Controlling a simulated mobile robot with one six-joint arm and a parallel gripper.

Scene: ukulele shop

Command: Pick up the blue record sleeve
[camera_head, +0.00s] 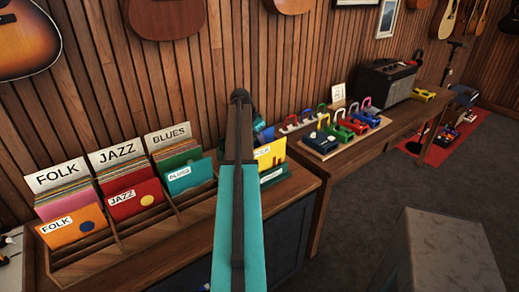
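My teal and dark arm reaches up the middle of the view, over the record bin. My gripper cannot be made out. In the bin (110,262), the front sleeve under the BLUES card is a teal-blue one (190,181) with a white label, standing upright just left of my arm. A small patch of stronger blue (262,131) shows right of my arm, behind a yellow sleeve (270,154); my arm covers part of that area, and I cannot tell what the patch is.
An orange FOLK sleeve (62,233) and a red JAZZ sleeve (126,206) stand in the left compartments. On the right, a wooden bench (375,134) holds a board of colored clamp-like items (345,135) and an amplifier (384,82). A grey-topped block (450,252) stands at lower right. Guitars hang on the wall.

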